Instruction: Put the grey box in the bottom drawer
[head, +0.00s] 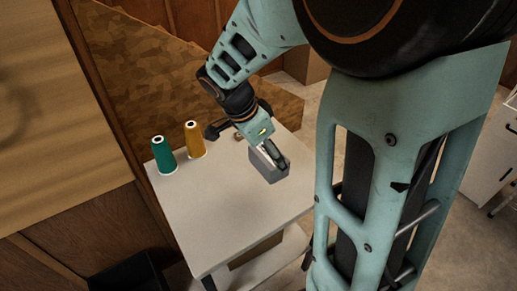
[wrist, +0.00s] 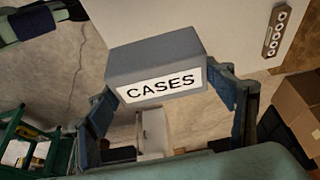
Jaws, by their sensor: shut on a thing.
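The grey box (head: 276,172) is held by my gripper (head: 268,153) over the back right part of the white table. In the wrist view the box (wrist: 155,55) has a white label reading "CASES", and the two fingers of my gripper (wrist: 168,86) are on either side of it. Whether the box touches the tabletop is unclear. A white cabinet (head: 488,152) with dark handles is cut off at the right edge of the head view. Its bottom drawer cannot be made out.
The white table (head: 225,220) has a green thread cone (head: 163,157) and a yellow thread cone (head: 194,141) at its back left. Cardboard boxes (wrist: 298,105) show at the right of the wrist view. Bare concrete floor (head: 440,240) lies between table and cabinet.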

